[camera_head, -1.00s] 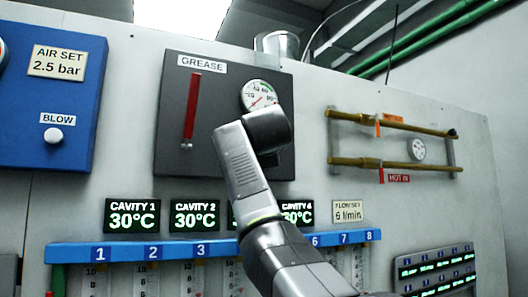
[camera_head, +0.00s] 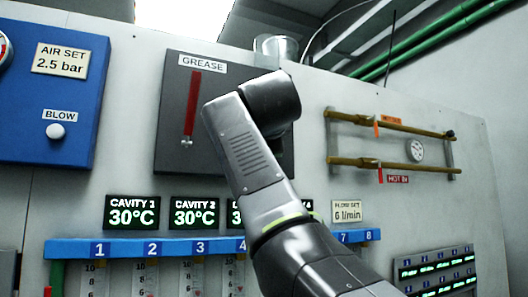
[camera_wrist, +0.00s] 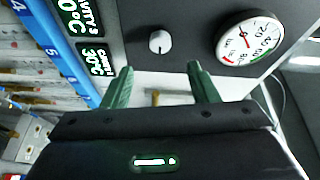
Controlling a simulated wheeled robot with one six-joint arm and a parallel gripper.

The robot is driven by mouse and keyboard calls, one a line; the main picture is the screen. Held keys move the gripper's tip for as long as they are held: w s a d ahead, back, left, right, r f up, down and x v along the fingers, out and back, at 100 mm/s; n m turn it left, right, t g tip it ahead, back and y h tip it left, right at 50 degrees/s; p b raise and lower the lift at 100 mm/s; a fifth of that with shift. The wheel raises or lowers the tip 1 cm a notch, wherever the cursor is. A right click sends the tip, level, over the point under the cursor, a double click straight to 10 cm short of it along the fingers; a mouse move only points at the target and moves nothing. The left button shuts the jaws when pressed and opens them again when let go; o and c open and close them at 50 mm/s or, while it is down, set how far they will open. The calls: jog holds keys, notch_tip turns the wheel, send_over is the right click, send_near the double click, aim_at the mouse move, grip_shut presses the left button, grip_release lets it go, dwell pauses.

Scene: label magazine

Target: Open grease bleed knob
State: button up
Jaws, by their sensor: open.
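The grease panel (camera_head: 170,120) is a dark grey plate on the wall with a GREASE label and a red vertical bar. In the wrist view a small light grey knob (camera_wrist: 160,42) with a pointer mark sits on this panel, left of a round pressure gauge (camera_wrist: 248,36). My gripper (camera_wrist: 158,78) is open and empty, its two green fingers pointing at the panel. The knob shows between and beyond the fingertips, apart from them. In the head view my arm hides the knob and the gauge, and the gripper itself is not seen there.
A small brass-coloured part (camera_wrist: 153,98) shows between the fingers, below the panel edge. Cavity displays (camera_head: 133,213) and a blue numbered manifold (camera_head: 120,249) lie below the panel. Brass pipes (camera_head: 385,163) are to the right, a blue panel (camera_head: 50,110) to the left.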

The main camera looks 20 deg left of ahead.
jog(key=v, duration=0.3)
jog(key=shift+s+d, duration=0.15)
jog(key=shift+s, duration=0.05)
jog(key=p+x, duration=0.2)
jog(key=x, duration=1.1)
jog(key=shift+w+p, duration=0.35)
jog(key=shift+p, duration=0.05)
